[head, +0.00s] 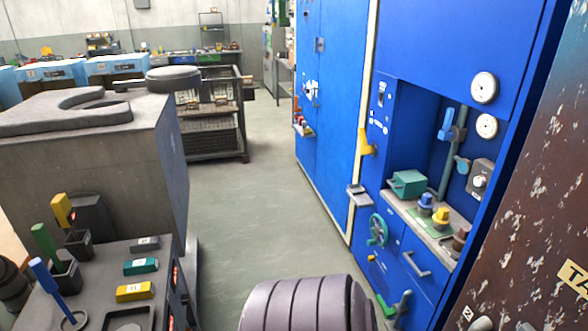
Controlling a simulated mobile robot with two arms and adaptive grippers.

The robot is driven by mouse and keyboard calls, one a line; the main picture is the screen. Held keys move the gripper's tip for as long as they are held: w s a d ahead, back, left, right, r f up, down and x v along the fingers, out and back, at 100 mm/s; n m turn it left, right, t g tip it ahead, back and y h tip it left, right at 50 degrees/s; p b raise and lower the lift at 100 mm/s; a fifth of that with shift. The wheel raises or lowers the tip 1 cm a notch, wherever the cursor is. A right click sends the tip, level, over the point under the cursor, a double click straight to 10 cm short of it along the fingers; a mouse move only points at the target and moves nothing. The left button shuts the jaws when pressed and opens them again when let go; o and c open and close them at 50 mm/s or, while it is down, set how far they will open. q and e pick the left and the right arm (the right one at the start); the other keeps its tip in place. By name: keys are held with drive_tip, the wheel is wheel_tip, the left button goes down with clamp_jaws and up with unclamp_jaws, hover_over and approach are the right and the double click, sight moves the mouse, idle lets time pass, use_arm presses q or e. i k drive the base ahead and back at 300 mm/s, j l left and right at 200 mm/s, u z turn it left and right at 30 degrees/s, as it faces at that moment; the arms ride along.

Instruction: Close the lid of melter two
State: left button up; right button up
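A large grey block-shaped unit (110,170) stands at the left in the head view. It looks like a melter, but I see no label reading two. A dark ring-shaped rim with an opening (70,108) lies on its top. A thick round grey disc (173,74), which looks like a lid, is at the unit's far right corner, off to the side of the ring. A short dark bar-like piece lies between them. I cannot tell how the disc is held up. Neither of my grippers shows in the view.
A dark bench (95,290) with coloured handles and blocks stands front left. A tall blue cabinet (335,100) with a valve and recessed shelf lines the right. A wire cage cart (215,115) stands behind. Open floor (250,190) runs between. A ribbed dark shape fills the bottom edge.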

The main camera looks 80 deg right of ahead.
sight(168, 79)
drive_tip(key=z, duration=1.9)
drive_tip(key=i+l+z, duration=0.25)
drive_tip(key=i, duration=0.15)
drive_tip(key=i+l+z, duration=0.25)
drive_tip(key=i, duration=0.2)
drive_tip(key=i+l, duration=0.1)
drive_tip(key=i, duration=0.6)
drive_tip(key=i+l, duration=0.1)
drive_tip(key=i, duration=0.6)
drive_tip(key=i+l, duration=0.15)
drive_tip(key=i, duration=0.55)
drive_tip(key=i+u, duration=0.35)
drive_tip(key=i+l+u, duration=0.15)
drive_tip(key=i+u, duration=0.2)
drive_tip(key=i, duration=0.15)
drive_tip(key=i+l+u, duration=0.7)
drive_tip(key=i+j, duration=0.1)
